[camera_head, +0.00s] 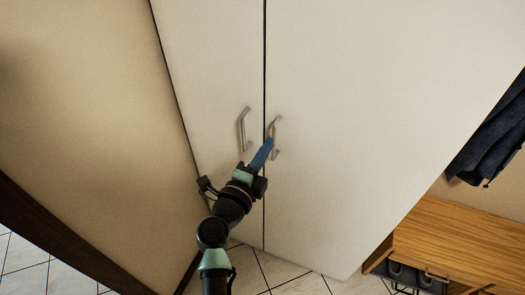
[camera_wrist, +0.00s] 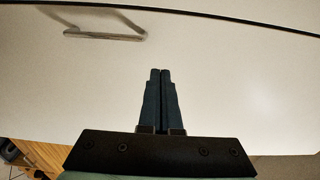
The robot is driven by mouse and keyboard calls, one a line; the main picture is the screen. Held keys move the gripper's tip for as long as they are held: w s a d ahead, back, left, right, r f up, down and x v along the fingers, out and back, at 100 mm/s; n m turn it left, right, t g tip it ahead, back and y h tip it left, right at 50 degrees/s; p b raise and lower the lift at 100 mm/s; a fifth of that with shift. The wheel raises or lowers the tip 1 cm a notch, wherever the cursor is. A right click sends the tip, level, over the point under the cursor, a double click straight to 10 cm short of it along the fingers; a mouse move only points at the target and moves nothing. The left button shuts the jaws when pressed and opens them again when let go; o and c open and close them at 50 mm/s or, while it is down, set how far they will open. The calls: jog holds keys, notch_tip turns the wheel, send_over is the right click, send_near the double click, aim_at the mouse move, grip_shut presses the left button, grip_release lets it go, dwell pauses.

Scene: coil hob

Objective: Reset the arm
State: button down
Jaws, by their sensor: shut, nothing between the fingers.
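My gripper (camera_head: 268,142) is at the end of my black and green arm, in front of a tall white cabinet. Its blue fingers are shut with nothing between them. They point up toward the handle of the right cabinet door (camera_head: 350,120), and in the head view the tips overlap the area beside that handle (camera_head: 277,138). In the wrist view the closed fingers (camera_wrist: 160,73) point at the plain white door face. One metal handle (camera_wrist: 104,36) lies up and left of them, apart from the fingers. I cannot tell whether the tips touch the door.
The left cabinet door (camera_head: 205,60) has its own handle (camera_head: 243,129). Both doors look closed. A beige wall (camera_head: 80,110) stands at left. At right are a wooden bench (camera_head: 465,235), dark hanging clothes (camera_head: 495,135) and shoes below. White tiled floor (camera_head: 255,272) shows at the bottom.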

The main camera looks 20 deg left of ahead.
jog(key=s+d+r+n+t+y, duration=0.1)
jog(key=s+r+n+t+y, duration=0.2)
jog(key=r, duration=0.9)
jog(key=s+d+r+n+t+y, duration=0.15)
jog(key=r+n, duration=0.35)
jog(key=r, duration=0.7)
jog(key=s+r+n+t+y, duration=0.1)
jog(key=r+n+t+y, duration=0.25)
jog(key=r, duration=0.85)
jog(key=s+d+r+n+t+h, duration=0.1)
jog(key=s+d+r+n+h, duration=0.5)
jog(key=s+d+r, duration=0.5)
notch_tip(320, 180, up, 4)
jog(key=shift+s+d+f+n+h, duration=0.2)
jog(key=shift+s+d+n+h, duration=0.35)
jog(key=shift+d, duration=0.6)
jog(key=shift+w, duration=0.15)
